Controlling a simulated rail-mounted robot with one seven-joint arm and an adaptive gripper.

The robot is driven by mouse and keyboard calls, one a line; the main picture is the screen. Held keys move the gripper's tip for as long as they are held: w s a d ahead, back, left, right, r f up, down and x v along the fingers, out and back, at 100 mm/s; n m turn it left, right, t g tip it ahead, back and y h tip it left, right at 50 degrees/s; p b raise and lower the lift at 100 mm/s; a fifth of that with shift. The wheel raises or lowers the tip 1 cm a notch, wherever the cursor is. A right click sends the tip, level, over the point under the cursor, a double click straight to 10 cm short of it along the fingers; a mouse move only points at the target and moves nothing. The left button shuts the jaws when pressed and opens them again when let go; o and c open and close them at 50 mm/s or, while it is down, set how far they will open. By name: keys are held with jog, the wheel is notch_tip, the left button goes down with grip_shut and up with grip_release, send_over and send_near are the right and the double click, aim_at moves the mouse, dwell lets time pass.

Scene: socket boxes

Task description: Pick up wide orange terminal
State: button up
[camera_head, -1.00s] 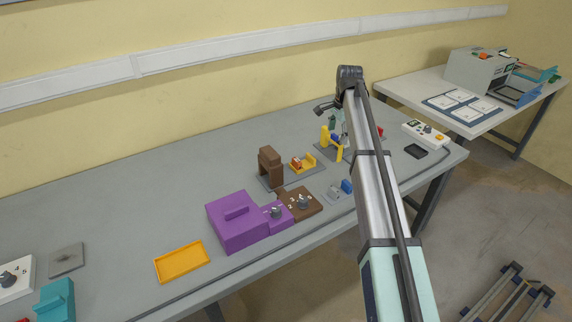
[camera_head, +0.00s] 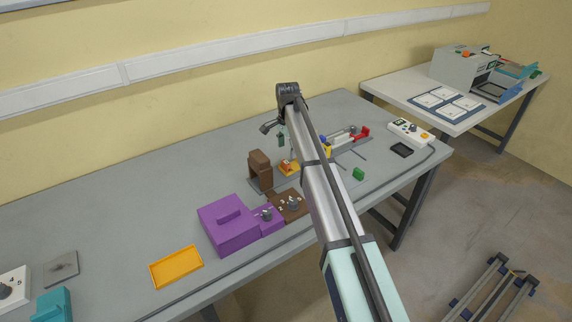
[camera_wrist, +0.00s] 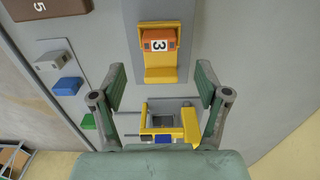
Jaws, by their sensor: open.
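An orange terminal (camera_wrist: 158,41) with a white label marked 3 sits at the upper end of a yellow holder (camera_wrist: 160,74) in the wrist view. In the head view the orange terminal (camera_head: 286,168) shows beside the brown stand, partly hidden by my arm. My gripper (camera_wrist: 160,87) is open and empty. Its green fingers lie either side of the yellow holder's lower end in the picture, with the terminal above them. The height gap cannot be told. In the head view, part of my gripper (camera_head: 281,140) shows above the terminal.
A yellow fixture (camera_wrist: 189,124) with a blue part lies below the holder in the wrist view. Grey (camera_wrist: 53,60), blue (camera_wrist: 67,86) and green (camera_wrist: 88,121) blocks lie left. A brown stand (camera_head: 260,168) and purple box (camera_head: 228,236) stand nearby.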

aim_at(286, 166)
jog(key=shift+d+f+p, duration=0.1)
jog(key=shift+f+p, duration=1)
jog(key=shift+f, duration=2.25)
jog(key=c, duration=1.2)
